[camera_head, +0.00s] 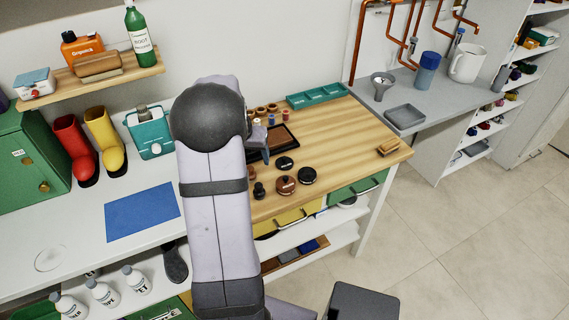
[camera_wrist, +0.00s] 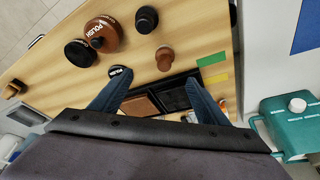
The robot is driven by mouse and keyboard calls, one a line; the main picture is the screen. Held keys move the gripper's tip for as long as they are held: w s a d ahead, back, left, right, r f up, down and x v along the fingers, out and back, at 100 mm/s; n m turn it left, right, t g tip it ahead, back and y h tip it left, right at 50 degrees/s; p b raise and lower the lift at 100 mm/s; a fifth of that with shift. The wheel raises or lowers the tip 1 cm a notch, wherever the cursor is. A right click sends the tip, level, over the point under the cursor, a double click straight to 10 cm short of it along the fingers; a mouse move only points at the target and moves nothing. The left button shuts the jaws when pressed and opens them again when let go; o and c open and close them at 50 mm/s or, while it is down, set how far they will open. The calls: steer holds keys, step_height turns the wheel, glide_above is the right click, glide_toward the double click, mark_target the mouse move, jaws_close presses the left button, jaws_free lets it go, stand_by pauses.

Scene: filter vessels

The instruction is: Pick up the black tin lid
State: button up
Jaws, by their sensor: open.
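A low round black lid with white "POLISH" lettering (camera_wrist: 120,73) lies on the wooden worktop; in the head view it shows as a black disc (camera_head: 284,163). A taller black round tin (camera_wrist: 80,52) stands beside a brown polish tin (camera_wrist: 103,34); both also show in the head view, the black one (camera_head: 307,175) right of the brown one (camera_head: 286,185). My gripper (camera_wrist: 156,77) is open and empty, its two fingers spread above the worktop. The lid shows at the tip of the left finger in the wrist view, not between the fingers. I cannot tell whether they touch.
A dark tray (camera_head: 284,150) lies behind the lid, partly hidden by my gripper. A small brown knobbed object (camera_wrist: 165,57) and a black one (camera_wrist: 146,18) stand nearby.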

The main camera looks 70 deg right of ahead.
steer(key=m, duration=0.2)
glide_toward(284, 159)
step_height(284, 159, down, 2)
steer(key=shift+w+d+f+g+p, duration=0.15)
steer(key=shift+w+d+f+p, duration=0.1)
steer(key=shift+f, duration=0.25)
steer(key=shift+w+d+f+g+p, duration=0.1)
steer(key=shift+d+f+g, duration=0.1)
steer(key=shift+f, duration=0.35)
steer(key=shift+h, duration=0.3)
steer(key=shift+p+x, duration=1.35)
steer(key=shift+x, duration=1.2)
steer(key=c, duration=1.1)
